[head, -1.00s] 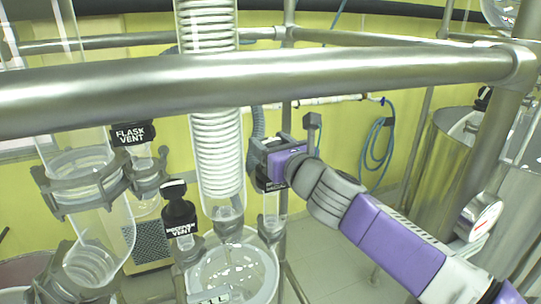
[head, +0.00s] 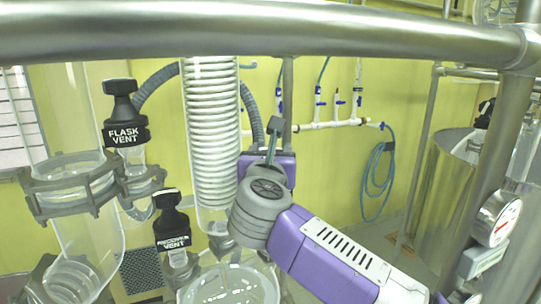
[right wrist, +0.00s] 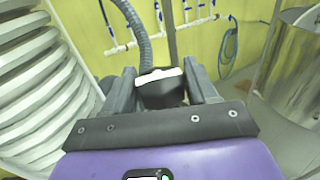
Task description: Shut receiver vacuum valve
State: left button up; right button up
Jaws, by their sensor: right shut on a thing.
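My right gripper (right wrist: 161,86) is shut on a black valve handle (right wrist: 162,93) with a pale top edge, seen between its two grey fingers in the right wrist view. In the head view my purple right gripper (head: 266,168) is just right of the coiled glass condenser, and my wrist hides the handle and its label. The flask vent valve (head: 125,134) and the receiver vent valve (head: 172,240) stand to the left, both with black labelled handles, apart from the gripper. My left gripper is not in view.
The glass coil condenser (head: 212,140) stands close to the left of the gripper. A thick steel rail (head: 270,33) crosses the top. A grey hose (head: 252,112) runs behind the gripper. A pressure gauge (head: 497,218) and steel tank (head: 447,180) are at the right.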

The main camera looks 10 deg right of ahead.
jog(key=shift+w+f, duration=0.1)
jog(key=shift+f, duration=0.2)
jog(key=o, duration=0.7)
jog(key=shift+o, duration=0.2)
jog(key=shift+r, duration=0.1)
